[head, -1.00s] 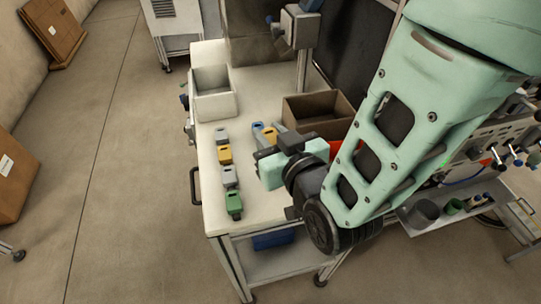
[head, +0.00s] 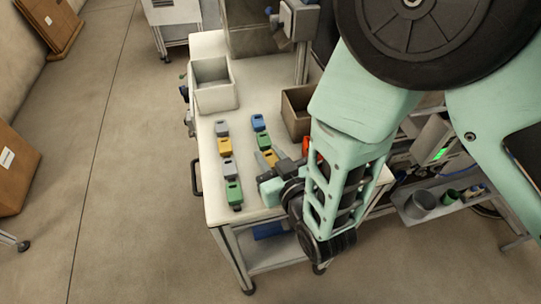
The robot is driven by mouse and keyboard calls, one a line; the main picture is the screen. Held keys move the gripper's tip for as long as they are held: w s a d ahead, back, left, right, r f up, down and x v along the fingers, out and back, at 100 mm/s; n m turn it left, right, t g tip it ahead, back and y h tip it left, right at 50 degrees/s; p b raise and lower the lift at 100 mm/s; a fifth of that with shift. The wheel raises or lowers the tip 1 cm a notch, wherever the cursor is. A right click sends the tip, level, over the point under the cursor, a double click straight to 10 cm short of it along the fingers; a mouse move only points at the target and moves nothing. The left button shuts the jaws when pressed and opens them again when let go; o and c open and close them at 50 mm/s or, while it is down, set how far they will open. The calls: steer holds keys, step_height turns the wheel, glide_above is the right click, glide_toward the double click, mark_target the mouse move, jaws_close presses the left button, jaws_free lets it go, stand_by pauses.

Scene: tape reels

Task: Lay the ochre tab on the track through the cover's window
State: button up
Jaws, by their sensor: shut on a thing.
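My gripper (head: 271,172) is low over the right-hand row of small blocks on the white table (head: 214,211), with its fingers shut. A yellow-ochre piece (head: 268,157) shows at the fingertips. It looks held, and I take it for the ochre tab, but the fingers hide part of it. Another yellow block (head: 224,146) lies in the left row. A blue block (head: 258,122) and a green block (head: 264,141) lie just beyond the gripper. I cannot make out which piece is the track or the cover with a window.
A white bin (head: 213,99) stands at the table's far left, and a brown box (head: 290,117) at the back right. The left row also holds grey blocks and a green block (head: 234,194). A grey side shelf (head: 416,213) with a cup stands to the right.

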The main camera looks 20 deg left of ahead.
steer(key=shift+f, duration=0.4)
steer(key=shift+f, duration=0.1)
steer(key=shift+f+b, duration=0.15)
steer(key=shift+b, duration=0.15)
steer(key=o, duration=0.9)
steer(key=shift+o, duration=0.2)
steer(key=shift+p, duration=0.3)
steer(key=b+v, duration=0.2)
steer(key=v, duration=0.1)
steer(key=f+b+v, duration=0.1)
steer(key=v, duration=0.1)
steer(key=shift+d, duration=0.3)
steer(key=p+v, duration=0.9)
steer(key=v, duration=0.3)
steer(key=shift+r, duration=0.35)
